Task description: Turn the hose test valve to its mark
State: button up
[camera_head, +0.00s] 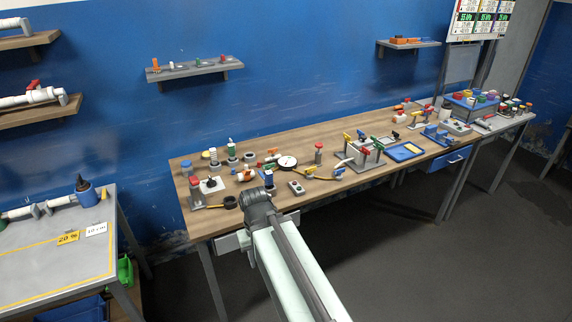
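Several small valves and fittings stand on the wooden workbench (222,222); I cannot tell for sure which is the hose test valve. A yellow hose (318,179) lies near the bench's middle, with a small blue handle (338,171) at its right end and a round white-faced gauge (287,162) at its left. No mark can be made out at this size. My gripper (257,210) is at the bench's front edge, left of the hose and apart from it. My own wrist hides its fingers, so its opening does not show.
A grey box with a black knob (210,184) and a small grey two-button box (296,187) stand near my gripper. A rack with coloured handles (362,153) and a blue tray (405,151) are farther right. Open floor (400,260) lies in front.

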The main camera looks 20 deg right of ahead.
aim_at(268, 166)
jog(key=z, duration=0.4)
jog(key=i, duration=0.5)
jog(key=u, duration=2.25)
jog(key=k, duration=1.15)
jog(key=z, duration=0.55)
jog(key=i, duration=1.05)
jog(key=u, duration=0.05)
